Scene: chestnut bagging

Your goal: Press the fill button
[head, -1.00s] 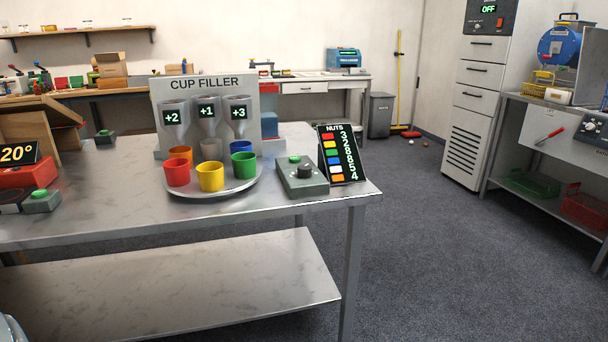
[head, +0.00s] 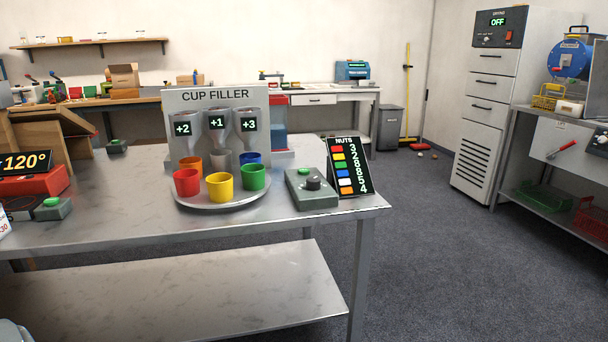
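A grey control box (head: 312,194) lies on the steel table at the front right of the cup filler (head: 217,112). The cup filler has three funnels labelled +2, +1 and +3. In front of it a round tray (head: 222,206) holds several cups: red (head: 187,182), yellow (head: 220,187) and green (head: 252,177) in front, and orange, white and blue behind, partly hidden. Neither of my grippers is in view.
A NUTS board (head: 349,166) with coloured squares and numbers stands right of the control box. Other green-button boxes sit at the left (head: 52,208) and back left (head: 117,146). A 120° display (head: 25,162) is at far left. The table's front right is bare.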

